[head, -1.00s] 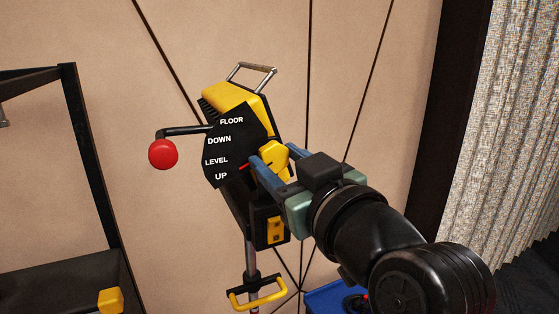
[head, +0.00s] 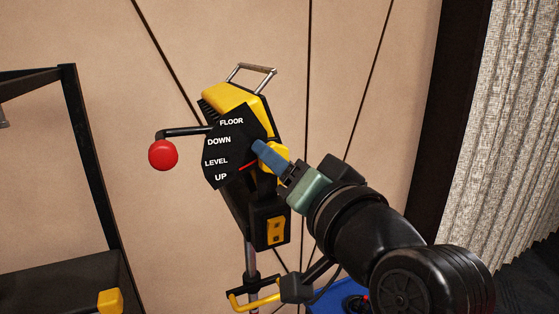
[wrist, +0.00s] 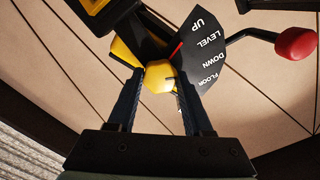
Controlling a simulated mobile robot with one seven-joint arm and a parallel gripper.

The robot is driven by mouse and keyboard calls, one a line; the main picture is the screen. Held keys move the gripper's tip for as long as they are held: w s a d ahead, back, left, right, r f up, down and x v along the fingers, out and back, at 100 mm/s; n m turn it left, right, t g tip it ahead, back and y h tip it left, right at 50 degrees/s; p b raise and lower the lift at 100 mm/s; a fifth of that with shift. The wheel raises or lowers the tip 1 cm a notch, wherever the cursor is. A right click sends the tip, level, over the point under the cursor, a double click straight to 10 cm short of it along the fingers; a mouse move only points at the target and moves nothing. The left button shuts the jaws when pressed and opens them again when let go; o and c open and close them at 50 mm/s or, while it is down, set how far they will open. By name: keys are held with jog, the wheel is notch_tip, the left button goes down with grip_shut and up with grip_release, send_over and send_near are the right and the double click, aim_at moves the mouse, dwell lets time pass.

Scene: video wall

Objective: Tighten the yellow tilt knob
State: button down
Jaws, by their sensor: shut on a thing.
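The yellow tilt knob (head: 283,152) sits on the right side of the black dial plate (head: 232,143), which reads FLOOR, DOWN, LEVEL and UP. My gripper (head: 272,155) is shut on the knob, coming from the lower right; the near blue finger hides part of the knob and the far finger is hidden. In the wrist view the fingers (wrist: 159,83) lie on both sides of the faceted yellow knob (wrist: 158,75). A red pointer line (head: 247,166) lies near LEVEL and UP on the plate.
A red ball (head: 163,155) on a black crank arm sticks out left of the plate. A metal handle (head: 251,68) tops the yellow and black head. A yellow handle (head: 240,300) is below on the pole. A black rack (head: 85,150) stands left, a grey curtain right.

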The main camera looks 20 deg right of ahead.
jog(key=m, duration=1.3)
jog(key=shift+f, duration=0.1)
dwell(0.3)
jog(key=shift+c, duration=1.5)
grip_release()
jog(key=s+b, duration=0.5)
jog(key=s, duration=0.8)
jog(key=shift+d, duration=0.25)
